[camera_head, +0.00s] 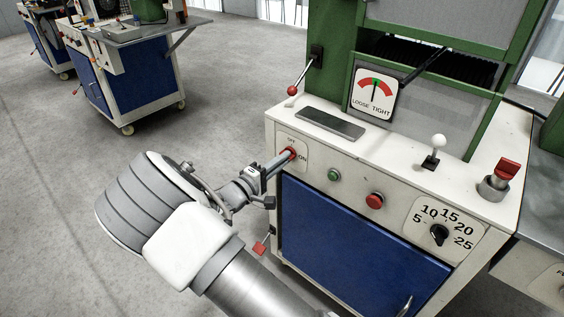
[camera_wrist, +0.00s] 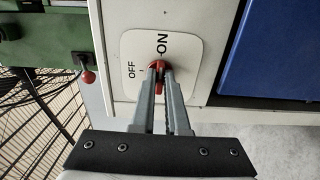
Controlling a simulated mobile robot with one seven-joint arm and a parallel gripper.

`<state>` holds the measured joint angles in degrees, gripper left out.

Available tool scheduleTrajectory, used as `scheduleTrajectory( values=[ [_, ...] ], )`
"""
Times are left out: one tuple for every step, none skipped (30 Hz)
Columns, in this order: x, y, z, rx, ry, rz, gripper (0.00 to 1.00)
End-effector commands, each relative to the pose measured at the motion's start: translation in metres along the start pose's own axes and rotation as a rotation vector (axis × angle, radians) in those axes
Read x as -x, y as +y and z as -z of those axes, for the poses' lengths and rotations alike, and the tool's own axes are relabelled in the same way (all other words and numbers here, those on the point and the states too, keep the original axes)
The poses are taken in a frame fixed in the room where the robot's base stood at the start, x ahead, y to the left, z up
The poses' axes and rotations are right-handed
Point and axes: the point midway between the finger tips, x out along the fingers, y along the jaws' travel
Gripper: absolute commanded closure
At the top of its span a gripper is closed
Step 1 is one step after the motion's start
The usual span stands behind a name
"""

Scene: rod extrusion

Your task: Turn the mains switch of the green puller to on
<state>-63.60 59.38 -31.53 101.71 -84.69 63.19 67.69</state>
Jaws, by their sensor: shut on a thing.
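The mains switch (camera_head: 290,153) is a red rotary knob on a white label plate at the upper left of the green puller's front panel (camera_head: 340,160). The plate reads OFF above and ON to the right. In the wrist view the switch (camera_wrist: 158,64) sits between my fingertips, with ON above it and OFF to its left. Its red grip runs roughly up and down there, its top end toward ON; the fingers hide part of it, so its exact setting is hard to read. My gripper (camera_head: 282,158) is shut on the knob; its fingertips also show in the wrist view (camera_wrist: 158,74).
Right along the panel are a green button (camera_head: 334,175), a red button (camera_head: 375,201) and a black dial (camera_head: 439,234). Floor at left is open.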

Motion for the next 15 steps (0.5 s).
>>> scheduleTrajectory(
  values=[
    [0.0013,-0.0007,0.0016,-0.004,0.004,0.002,1.0],
    [0.0013,-0.0006,0.0016,-0.005,0.004,0.002,1.0],
    [0.0013,-0.0005,0.0016,-0.005,0.005,0.002,1.0],
    [0.0013,-0.0005,0.0016,-0.005,0.004,0.002,1.0],
    [0.0013,-0.0004,0.0017,-0.005,0.004,0.002,1.0],
    [0.0013,-0.0004,0.0017,-0.005,0.004,0.002,1.0],
    [0.0013,-0.0004,0.0017,-0.005,0.004,0.002,1.0],
    [0.0013,-0.0004,0.0017,-0.006,0.004,0.002,1.0],
    [0.0013,-0.0004,0.0018,-0.006,0.004,0.003,1.0],
    [0.0013,-0.0004,0.0018,-0.006,0.004,0.002,1.0],
    [0.0013,-0.0004,0.0018,-0.006,0.004,0.003,0.86],
    [0.0013,-0.0004,0.0018,-0.006,0.004,0.003,0.79],
    [0.0013,-0.0004,0.0018,-0.006,0.004,0.003,0.73],
    [0.0012,-0.0003,0.0016,-0.005,0.004,0.002,0.68],
    [0.001,-0.0003,0.0014,-0.005,0.003,0.002,0.61]
  ],
)
